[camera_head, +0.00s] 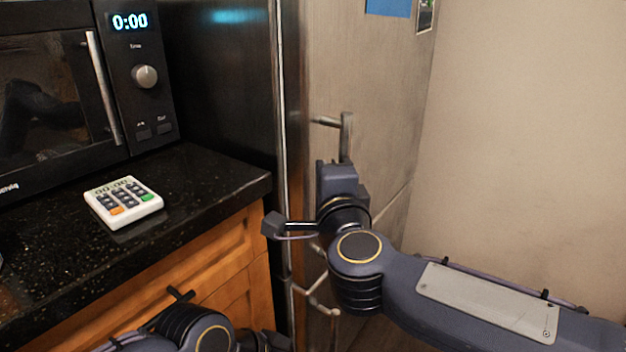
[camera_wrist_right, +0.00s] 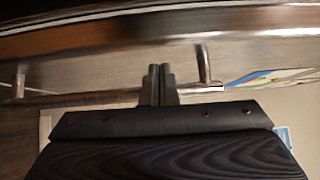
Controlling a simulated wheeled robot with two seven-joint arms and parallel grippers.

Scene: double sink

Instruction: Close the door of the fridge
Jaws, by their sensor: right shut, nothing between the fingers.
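The fridge door (camera_head: 375,70) is a tall brushed-metal panel in the middle of the head view. Its upright bar handle (camera_head: 346,130) stands out from the face. I cannot tell for sure whether a gap is open along the door's left edge. My right arm reaches in from the right in front of the door, its hand just below the handle's visible part. In the right wrist view my right gripper (camera_wrist_right: 158,82) is shut and empty, close to the metal door (camera_wrist_right: 130,62) and its handle bar (camera_wrist_right: 90,98). Contact is unclear. My left gripper's fingers are out of view.
A black countertop (camera_head: 210,180) over wooden cabinets stands left of the fridge. It holds a microwave (camera_head: 70,80) and a white calculator-like keypad (camera_head: 123,201). A beige wall (camera_head: 530,130) stands right of the fridge. Part of my left arm shows at the bottom.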

